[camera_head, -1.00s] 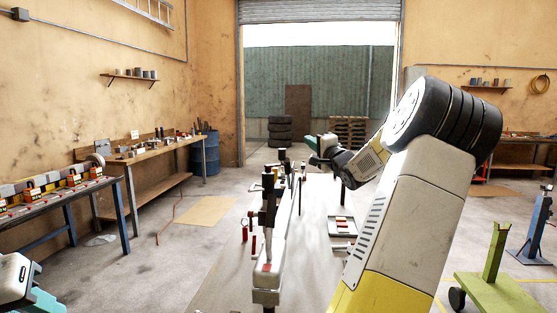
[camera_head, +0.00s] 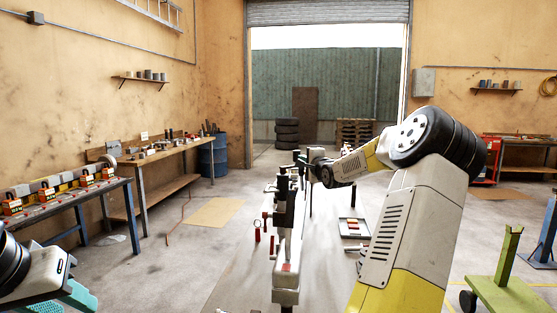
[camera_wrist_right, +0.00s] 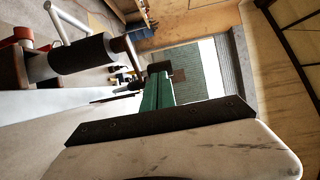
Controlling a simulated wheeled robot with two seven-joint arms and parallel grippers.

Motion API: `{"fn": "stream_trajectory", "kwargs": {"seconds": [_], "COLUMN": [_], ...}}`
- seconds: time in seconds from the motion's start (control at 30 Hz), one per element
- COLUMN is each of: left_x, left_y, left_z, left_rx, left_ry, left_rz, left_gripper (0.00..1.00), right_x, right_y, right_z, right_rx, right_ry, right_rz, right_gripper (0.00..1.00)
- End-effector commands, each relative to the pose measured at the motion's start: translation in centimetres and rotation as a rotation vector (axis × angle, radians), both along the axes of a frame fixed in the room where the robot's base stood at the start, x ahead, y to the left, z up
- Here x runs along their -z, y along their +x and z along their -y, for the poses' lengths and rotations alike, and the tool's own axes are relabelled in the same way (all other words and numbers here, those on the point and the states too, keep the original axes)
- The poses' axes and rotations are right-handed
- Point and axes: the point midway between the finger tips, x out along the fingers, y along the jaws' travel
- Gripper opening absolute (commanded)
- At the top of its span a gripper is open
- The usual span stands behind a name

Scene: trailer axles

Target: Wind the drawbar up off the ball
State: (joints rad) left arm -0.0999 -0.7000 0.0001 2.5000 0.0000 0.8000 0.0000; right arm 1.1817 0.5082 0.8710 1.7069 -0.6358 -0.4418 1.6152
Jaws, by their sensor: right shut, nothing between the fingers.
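The drawbar (camera_head: 287,270) is a pale beam running away from me in the head view. A dark upright jack (camera_head: 283,210) stands on it; I cannot make out the ball. My right gripper (camera_head: 300,158) reaches in from the right at the height of the jack's top. In the right wrist view its green fingers (camera_wrist_right: 158,92) are shut with nothing between them. A black cylinder with a metal rod (camera_wrist_right: 82,54), apparently the crank, lies to their left, apart from them. My left gripper (camera_head: 78,296) shows only partly at the lower left; its opening is unclear.
Workbenches (camera_head: 70,205) with parts line the left wall, and a blue barrel (camera_head: 213,156) stands behind them. A tray (camera_head: 353,228) lies right of the drawbar. A green stand (camera_head: 508,265) is at the lower right. The floor left of the drawbar is mostly clear.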

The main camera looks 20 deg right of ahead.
Motion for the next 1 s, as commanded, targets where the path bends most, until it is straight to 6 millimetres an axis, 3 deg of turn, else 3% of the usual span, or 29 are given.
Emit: {"fn": "stream_trajectory", "kwargs": {"seconds": [0.23, 1.0], "left_x": [0.0, 0.0], "left_y": [0.0, 0.0], "left_z": [0.0, 0.0], "left_rx": [0.0, 0.0], "left_ry": [0.0, 0.0], "left_rz": [0.0, 0.0], "left_gripper": [0.36, 0.36], "right_x": [0.0, 0.1], "right_y": [2.3, 2.6], "right_z": [0.2, 0.4], "right_rx": [-0.001, 0.001], "right_ry": [-0.001, 0.001], "right_rz": [0.001, -0.001], "right_gripper": [0.0, 0.0]}}
